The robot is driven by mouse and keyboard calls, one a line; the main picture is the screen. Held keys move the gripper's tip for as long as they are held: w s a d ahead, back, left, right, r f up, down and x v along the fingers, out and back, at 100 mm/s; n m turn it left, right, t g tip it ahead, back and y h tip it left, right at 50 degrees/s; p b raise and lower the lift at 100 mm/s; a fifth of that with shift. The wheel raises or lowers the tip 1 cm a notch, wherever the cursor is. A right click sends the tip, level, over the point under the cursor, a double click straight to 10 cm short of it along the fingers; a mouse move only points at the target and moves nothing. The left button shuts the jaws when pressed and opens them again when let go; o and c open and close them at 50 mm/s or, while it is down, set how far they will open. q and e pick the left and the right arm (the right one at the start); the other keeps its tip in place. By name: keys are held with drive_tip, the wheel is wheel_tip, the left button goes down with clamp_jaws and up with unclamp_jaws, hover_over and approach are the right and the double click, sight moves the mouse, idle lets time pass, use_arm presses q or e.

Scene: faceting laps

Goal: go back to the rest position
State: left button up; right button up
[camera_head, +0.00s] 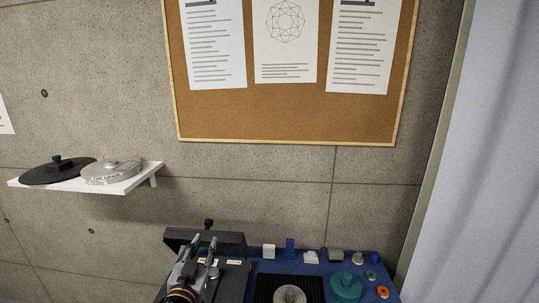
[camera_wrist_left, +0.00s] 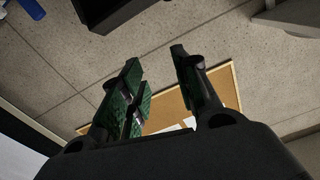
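My left gripper (camera_head: 203,246) is low in the head view, left of centre, in front of a dark box-like machine (camera_head: 232,268). Its fingers point up and stand apart. In the left wrist view the gripper (camera_wrist_left: 157,58) shows green-padded fingers with an empty gap between them, and the wall and cork board behind. My right gripper is in neither view.
A blue work surface (camera_head: 377,266) holds a teal lap (camera_head: 346,287), a grey lap (camera_head: 290,295) and several small parts. A white wall shelf (camera_head: 134,183) at left carries a black disc (camera_head: 50,175) and a grey disc (camera_head: 112,172). A cork board (camera_head: 290,117) hangs above.

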use_arm(q)
drive_tip(key=s+a+f+n+g+y, duration=0.2)
drive_tip(key=s+a+f+g, duration=0.2)
drive_tip(key=f, duration=0.4)
drive_tip(key=s+f+m+g+h, duration=0.1)
drive_tip(key=s+f+g, duration=0.5)
drive_tip(key=s, duration=0.4)
drive_tip(key=s+f+g, duration=0.5)
drive_tip(key=s+f, duration=0.3)
drive_tip(key=s, duration=0.3)
wheel_tip(320, 180, down, 32)
drive_tip(key=s+g, duration=0.1)
drive_tip(key=s, duration=0.1)
drive_tip(key=s+a+f, duration=0.2)
drive_tip(key=s+f, duration=0.8)
drive_tip(key=s, duration=0.1)
drive_tip(key=s+a+f+g, duration=0.1)
drive_tip(key=s+f, duration=0.9)
drive_tip(key=s, duration=0.1)
drive_tip(key=shift+s+a+f, duration=0.35)
drive_tip(key=shift+s+f, duration=0.05)
